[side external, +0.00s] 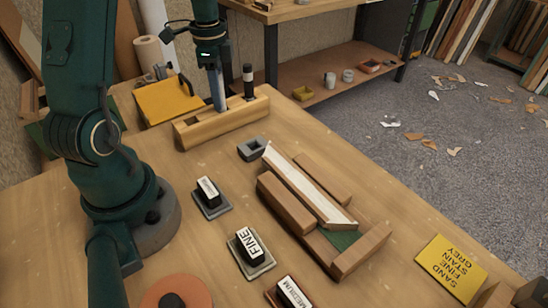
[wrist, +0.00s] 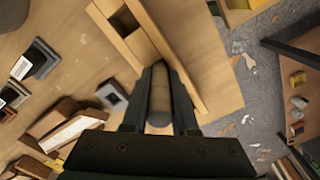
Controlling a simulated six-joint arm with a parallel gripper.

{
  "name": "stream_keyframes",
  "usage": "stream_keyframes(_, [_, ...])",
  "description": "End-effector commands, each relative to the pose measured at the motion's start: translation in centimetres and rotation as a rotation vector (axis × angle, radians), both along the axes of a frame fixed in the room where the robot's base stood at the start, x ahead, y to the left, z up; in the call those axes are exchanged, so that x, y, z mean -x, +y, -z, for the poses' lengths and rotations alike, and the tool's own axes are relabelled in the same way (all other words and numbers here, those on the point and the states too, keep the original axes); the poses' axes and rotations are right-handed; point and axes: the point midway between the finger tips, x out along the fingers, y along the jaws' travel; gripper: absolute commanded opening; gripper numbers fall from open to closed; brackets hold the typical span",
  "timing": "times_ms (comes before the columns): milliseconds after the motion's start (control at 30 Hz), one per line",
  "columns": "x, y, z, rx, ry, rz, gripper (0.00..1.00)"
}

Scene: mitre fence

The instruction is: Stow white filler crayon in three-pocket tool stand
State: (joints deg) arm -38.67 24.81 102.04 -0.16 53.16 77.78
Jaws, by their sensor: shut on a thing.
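The wooden tool stand (side external: 222,122) is a long block near the back edge of the table; it also shows in the wrist view (wrist: 185,45) with square pocket openings. My gripper (side external: 211,60) is above the stand, pointing down. In the wrist view my gripper (wrist: 160,78) is shut on a pale greyish cylinder, the filler crayon (wrist: 160,98). The crayon (side external: 217,92) hangs upright in the side view, its lower end at the stand. I cannot tell whether that end is inside a pocket. A black, white-banded stick (side external: 248,82) stands upright at the stand's right part.
A small grey square holder (side external: 252,149) and a wooden mitre fence with a white strip (side external: 308,190) are in front. Labelled blocks (side external: 250,246) sit on the table's near side. A yellow sign (side external: 451,268) lies at right.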

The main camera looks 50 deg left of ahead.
Motion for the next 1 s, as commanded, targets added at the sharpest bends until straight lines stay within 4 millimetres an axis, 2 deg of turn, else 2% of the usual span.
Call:
stream_keyframes(800, [-0.01, 0.01, 0.57, -0.001, -0.001, 0.000, 0.00])
stream_keyframes(833, [-0.01, 0.01, 0.57, -0.001, -0.001, 0.000, 0.34])
stream_keyframes(900, [-0.01, 0.01, 0.57, -0.001, -0.001, 0.000, 0.61])
stream_keyframes(1000, [-0.01, 0.01, 0.56, -0.001, -0.001, 0.000, 0.62])
